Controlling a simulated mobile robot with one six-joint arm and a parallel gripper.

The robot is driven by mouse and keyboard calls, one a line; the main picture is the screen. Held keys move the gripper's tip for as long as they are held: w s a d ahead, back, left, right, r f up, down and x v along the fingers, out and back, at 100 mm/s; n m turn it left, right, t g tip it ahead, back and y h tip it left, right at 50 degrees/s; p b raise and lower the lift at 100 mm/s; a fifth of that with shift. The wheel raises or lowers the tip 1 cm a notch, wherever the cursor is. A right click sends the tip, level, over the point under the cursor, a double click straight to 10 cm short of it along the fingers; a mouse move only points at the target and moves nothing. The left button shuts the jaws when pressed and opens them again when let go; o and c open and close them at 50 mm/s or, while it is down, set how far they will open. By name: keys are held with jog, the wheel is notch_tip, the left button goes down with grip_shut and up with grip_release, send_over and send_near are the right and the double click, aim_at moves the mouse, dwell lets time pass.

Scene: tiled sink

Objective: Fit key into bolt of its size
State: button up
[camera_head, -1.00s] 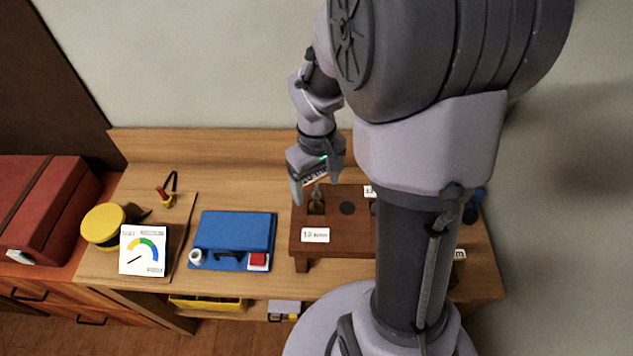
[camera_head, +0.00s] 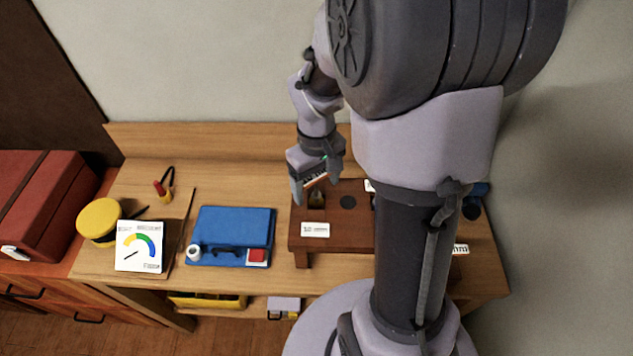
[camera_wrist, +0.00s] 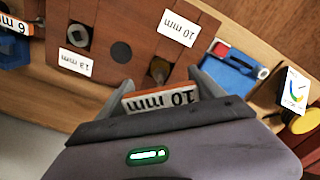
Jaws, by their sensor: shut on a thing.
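My gripper (camera_head: 317,184) is shut on a key with an orange-edged white tag reading "10 mm" (camera_wrist: 158,99). The gripper is over the left end of a brown wooden block (camera_head: 340,238). A brass-coloured part (camera_wrist: 159,70) shows in the block's near recess, just beyond the tag in the wrist view. I cannot tell whether it is bolt or key tip, or whether they touch. A "10 mm" plate (camera_wrist: 178,27) is on the block beside that recess. A grey bolt (camera_wrist: 77,36) sits in another recess by a "13 mm" plate (camera_wrist: 76,62).
Another tagged key, reading "6 mm" (camera_wrist: 14,24), lies beyond the block. A blue case (camera_head: 232,230), a dial card (camera_head: 139,247) and a yellow round item (camera_head: 99,218) stand left of the block. The bench between case and back wall is clear.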

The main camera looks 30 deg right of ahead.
jog(key=shift+f, duration=0.2)
jog(key=o, duration=1.4)
jog(key=shift+o, duration=0.2)
notch_tip(320, 180, up, 18)
jog(key=p, duration=0.5)
jog(key=shift+f, duration=0.25)
jog(key=s+a+f+m+t+y+b, duration=0.2)
jog(key=s+a+f+m+t+b, duration=0.3)
jog(key=s+a+f+b, duration=0.6)
jog(key=a+b, duration=0.3)
jog(key=b, duration=0.2)
jog(key=shift+a+f+t, duration=0.25)
jog(key=shift+f+t, duration=0.05)
jog(key=shift+t, duration=0.1)
